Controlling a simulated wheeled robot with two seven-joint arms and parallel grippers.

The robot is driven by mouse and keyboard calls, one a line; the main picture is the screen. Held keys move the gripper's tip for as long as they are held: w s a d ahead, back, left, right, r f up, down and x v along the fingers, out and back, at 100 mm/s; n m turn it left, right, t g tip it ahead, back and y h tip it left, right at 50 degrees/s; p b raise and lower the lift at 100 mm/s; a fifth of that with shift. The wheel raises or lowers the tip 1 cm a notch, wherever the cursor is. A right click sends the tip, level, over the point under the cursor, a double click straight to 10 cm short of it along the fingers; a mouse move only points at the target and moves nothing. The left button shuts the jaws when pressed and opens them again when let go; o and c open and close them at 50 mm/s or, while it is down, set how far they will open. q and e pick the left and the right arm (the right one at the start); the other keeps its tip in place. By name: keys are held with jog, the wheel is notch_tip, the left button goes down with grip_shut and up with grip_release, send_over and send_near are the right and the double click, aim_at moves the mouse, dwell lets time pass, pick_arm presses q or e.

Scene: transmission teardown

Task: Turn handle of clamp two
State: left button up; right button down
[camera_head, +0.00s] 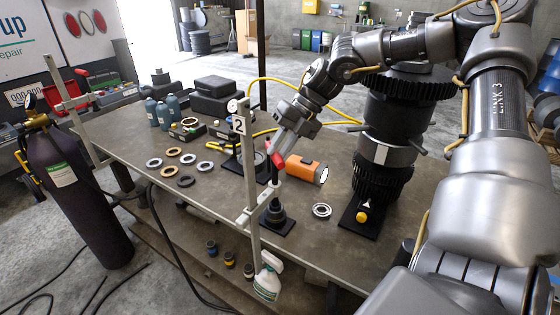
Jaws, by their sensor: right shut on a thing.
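Clamp two (253,190) is a pale metal bar clamp standing upright at the table's front edge, with a tag reading "2" near its top. Its red handle (277,160) sits on top of the clamp's screw, just right of the bar. My right gripper (274,148) reaches down from the upper right and is shut on the red handle. The fingers hide part of the handle. Below it stands a dark stepped part (274,214) on a black plate. My left gripper is not in view.
A tall dark gear assembly (388,135) stands close right of my right gripper. An orange flashlight-like tool (304,170) lies beside the clamp. Several rings lie on the table (130,142) to the left. Another clamp (70,103) stands at the left edge.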

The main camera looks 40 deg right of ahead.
jog(key=shift+w+d+f+n+g+b, duration=0.15)
jog(key=shift+n+g+b, duration=0.5)
jog(key=shift+n, duration=0.6)
jog(key=shift+w+a+r+n+g+b, duration=0.15)
jog(key=shift+n+g+b, duration=0.3)
jog(key=shift+n+g, duration=0.6)
jog(key=shift+w+d+f+n+g+b, duration=0.15)
jog(key=shift+n+g+b, duration=0.4)
jog(key=shift+n, duration=0.95)
jog(key=c, duration=1.3)
grip_release()
jog(key=shift+d, duration=0.1)
